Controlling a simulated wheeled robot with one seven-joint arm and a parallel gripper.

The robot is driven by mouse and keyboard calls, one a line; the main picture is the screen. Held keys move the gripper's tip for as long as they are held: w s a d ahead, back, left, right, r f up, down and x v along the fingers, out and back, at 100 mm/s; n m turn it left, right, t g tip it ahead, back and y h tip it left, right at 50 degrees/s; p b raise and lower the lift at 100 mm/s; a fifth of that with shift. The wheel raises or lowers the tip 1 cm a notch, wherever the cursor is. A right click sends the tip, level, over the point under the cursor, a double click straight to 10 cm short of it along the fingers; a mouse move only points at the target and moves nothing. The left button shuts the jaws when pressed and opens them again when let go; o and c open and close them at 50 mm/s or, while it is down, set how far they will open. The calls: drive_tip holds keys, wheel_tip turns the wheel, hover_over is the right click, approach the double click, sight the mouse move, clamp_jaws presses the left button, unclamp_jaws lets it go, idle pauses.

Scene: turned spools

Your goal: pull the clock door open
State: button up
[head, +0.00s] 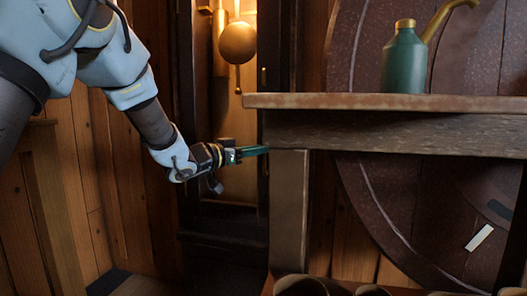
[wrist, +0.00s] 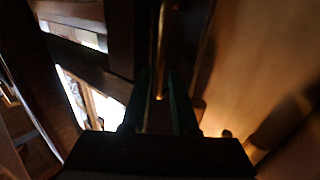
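The tall clock's lit case shows in the head view, with a round brass pendulum bob (head: 238,43) and a brass weight (head: 221,45) inside a dark frame (head: 190,90). I cannot tell the clock door from the case frame, nor whether it is ajar. My gripper (head: 262,151) reaches across the case's lower part, its green fingers pointing right, tips near the table leg in the picture. In the wrist view my gripper's fingers (wrist: 158,78) are apart. A thin upright brass rod (wrist: 162,45), perhaps the door handle, shows between them with gaps on both sides.
A wooden table (head: 390,101) stands at right, its leg (head: 289,210) close to my gripper in the picture. A green oil can (head: 404,62) stands on it. A large dark round disc (head: 400,200) is behind. Plank wall (head: 110,190) lies left. Bright openings (wrist: 90,100) show at left in the wrist view.

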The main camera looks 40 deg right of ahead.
drive_tip(key=shift+d, duration=1.45)
drive_tip(key=shift+c, duration=0.2)
clamp_jaws()
